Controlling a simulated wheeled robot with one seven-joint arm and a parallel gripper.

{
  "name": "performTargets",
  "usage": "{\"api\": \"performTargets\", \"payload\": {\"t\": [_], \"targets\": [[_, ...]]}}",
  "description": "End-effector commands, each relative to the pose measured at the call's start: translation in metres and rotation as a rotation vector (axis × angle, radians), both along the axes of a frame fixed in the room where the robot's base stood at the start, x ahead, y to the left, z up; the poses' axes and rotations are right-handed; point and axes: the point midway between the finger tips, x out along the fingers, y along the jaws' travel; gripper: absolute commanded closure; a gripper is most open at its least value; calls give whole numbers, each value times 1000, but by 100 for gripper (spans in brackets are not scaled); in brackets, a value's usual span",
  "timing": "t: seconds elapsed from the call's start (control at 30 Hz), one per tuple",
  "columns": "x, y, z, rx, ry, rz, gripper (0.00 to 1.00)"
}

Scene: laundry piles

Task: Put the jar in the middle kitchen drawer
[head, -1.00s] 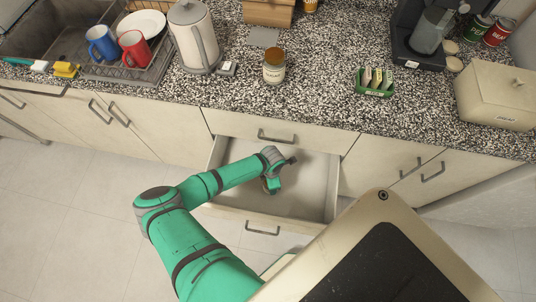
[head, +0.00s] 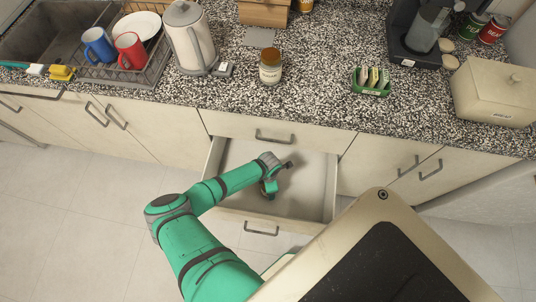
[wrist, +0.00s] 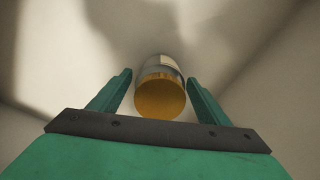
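The middle drawer (head: 300,204) under the counter is pulled open. My gripper (head: 270,188) is down inside it, near its middle. In the wrist view, a jar (wrist: 160,98) with a golden-orange lid sits between the two fingers of my gripper (wrist: 160,76). The lid faces the camera and a strip of clear or pale body shows beyond it. Gaps show between the lid and both fingers, so the gripper looks open around the jar. Whether the jar touches the drawer floor is unclear. In the head view my arm hides most of this jar.
Another jar (head: 270,66) with a lid stands upright on the speckled counter. A kettle (head: 191,40), a green rack (head: 371,82) and a bread box (head: 495,92) are also there. The drawer's right side is clear.

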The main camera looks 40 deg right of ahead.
Motion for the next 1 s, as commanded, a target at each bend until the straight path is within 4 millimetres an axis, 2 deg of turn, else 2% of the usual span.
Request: {"api": "performTargets", "payload": {"t": [0.2, 0.33, 0.8, 1.0], "targets": [[0, 0, 2, 0, 0, 1, 30], [1, -1, 12, -2, -1, -1, 30], [2, 0, 99, -1, -3, -1, 30], [2, 0, 119, 0, 0, -1, 30]]}}
